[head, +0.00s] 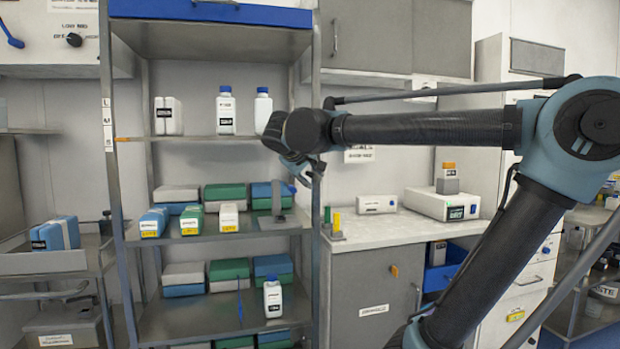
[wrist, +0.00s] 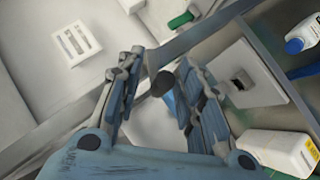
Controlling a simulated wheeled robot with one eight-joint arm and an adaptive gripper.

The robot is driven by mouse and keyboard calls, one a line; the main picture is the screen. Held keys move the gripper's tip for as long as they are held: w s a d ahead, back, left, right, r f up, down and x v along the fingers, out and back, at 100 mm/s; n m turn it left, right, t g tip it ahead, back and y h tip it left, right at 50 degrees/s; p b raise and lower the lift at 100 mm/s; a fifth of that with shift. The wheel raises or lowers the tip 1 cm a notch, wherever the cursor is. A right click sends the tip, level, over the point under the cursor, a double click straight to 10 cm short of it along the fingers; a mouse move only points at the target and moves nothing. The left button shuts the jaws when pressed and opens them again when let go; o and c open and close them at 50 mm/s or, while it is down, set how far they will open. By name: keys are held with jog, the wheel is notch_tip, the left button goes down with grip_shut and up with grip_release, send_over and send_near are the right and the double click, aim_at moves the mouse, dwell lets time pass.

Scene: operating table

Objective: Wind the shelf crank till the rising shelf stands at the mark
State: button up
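My gripper (head: 304,172) is in front of the rack's right post in the head view. In the wrist view its two blue-grey fingers (wrist: 158,72) stand apart, with a dark round knob (wrist: 162,84) showing between them. The knob looks like the crank's handle, but I cannot tell if the fingers touch it; the rest of the crank is not clear. The upper open shelf (head: 200,139), with white bottles on it, has an orange tip (head: 127,139) at its left end. This tip is beside the lowest of several small letter labels (head: 108,139) on the left post.
Lower shelves (head: 205,232) hold blue, green and white boxes. A grey stand (head: 277,208) is at the middle shelf's right end. A counter (head: 375,228) with white devices is to the right. A side shelf (head: 40,262) with a blue-and-white box is at left.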

jog(key=shift+s, duration=0.1)
jog(key=v, duration=1.1)
jog(key=shift+s+r, duration=0.25)
